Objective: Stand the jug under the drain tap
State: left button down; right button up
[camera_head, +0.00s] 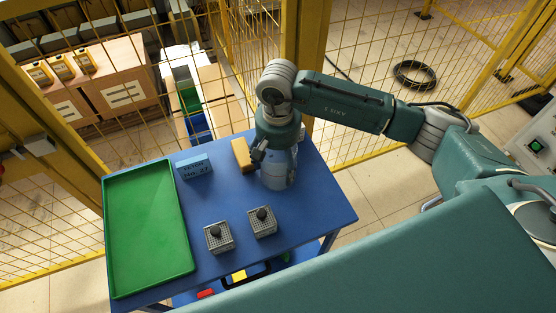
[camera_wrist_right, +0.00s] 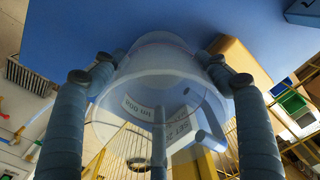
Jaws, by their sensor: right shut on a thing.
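The jug (camera_head: 279,174) is a clear, pale plastic vessel at the right back part of the blue table. My right gripper (camera_head: 277,153) comes down over it from above and is shut on it. In the right wrist view the jug (camera_wrist_right: 158,75) is between the two fingers of my right gripper (camera_wrist_right: 158,68), with printed markings on its wall. It looks upright. I cannot tell whether its base touches the table. I make out no drain tap in either view. My left gripper is not in view.
The table's right front is clear. Yellow mesh fencing (camera_head: 375,60) stands behind.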

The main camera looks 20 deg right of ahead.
jog(key=shift+f, duration=0.1)
jog(key=o, duration=1.2)
